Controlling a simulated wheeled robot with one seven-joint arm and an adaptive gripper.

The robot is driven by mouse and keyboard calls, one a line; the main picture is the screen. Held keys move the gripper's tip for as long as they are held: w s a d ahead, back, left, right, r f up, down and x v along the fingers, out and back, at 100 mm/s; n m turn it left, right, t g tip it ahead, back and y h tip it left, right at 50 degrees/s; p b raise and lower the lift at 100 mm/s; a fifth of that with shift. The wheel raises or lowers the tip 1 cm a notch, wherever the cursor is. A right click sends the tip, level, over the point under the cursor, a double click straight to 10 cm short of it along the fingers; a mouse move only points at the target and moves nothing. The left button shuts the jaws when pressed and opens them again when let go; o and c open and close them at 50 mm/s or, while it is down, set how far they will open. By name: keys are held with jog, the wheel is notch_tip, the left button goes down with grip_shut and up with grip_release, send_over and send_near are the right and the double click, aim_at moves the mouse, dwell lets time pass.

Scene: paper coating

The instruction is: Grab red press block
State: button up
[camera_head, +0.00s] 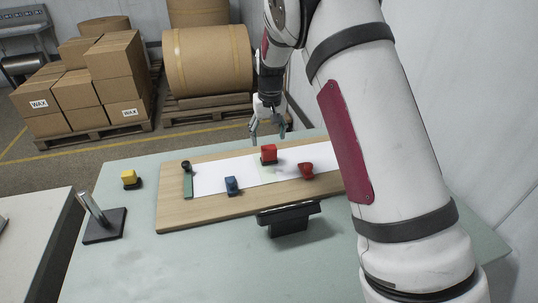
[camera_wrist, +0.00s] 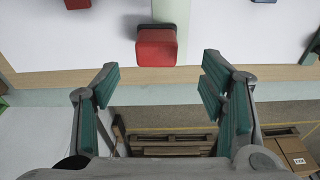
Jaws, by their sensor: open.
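The red press block (camera_head: 268,153) stands upright on the white paper strip (camera_head: 222,176), with a dark part under its red top. My gripper (camera_head: 267,132) is open and empty, pointing down just behind and above the block. In the wrist view the block (camera_wrist: 157,48) lies ahead of my gripper (camera_wrist: 160,80), centred between the two fingers but beyond their tips. No contact shows. A second, smaller red piece (camera_head: 306,171) sits to the right on the board; it also shows at the wrist view's top edge (camera_wrist: 77,4).
The wooden board (camera_head: 172,213) lies on a green table (camera_head: 140,265). A blue piece (camera_head: 231,186), a yellow block (camera_head: 129,177), a black-based metal stand (camera_head: 104,226) and a dark bracket (camera_head: 288,217) stand around. Cartons (camera_head: 119,66) and a large roll (camera_head: 207,61) sit on pallets behind.

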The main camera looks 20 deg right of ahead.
aim_at(269, 147)
jog(key=shift+w+d+f+p, duration=0.1)
jog(key=shift+w+f+p, duration=0.05)
jog(key=shift+f, duration=0.85)
jog(key=shift+w+d+f+p, duration=0.1)
jog(key=shift+f+p, duration=0.05)
jog(key=shift+f, duration=0.9)
jog(key=shift+w+f+p, duration=0.15)
jog(key=shift+f, duration=0.85)
jog(key=c, duration=1.3)
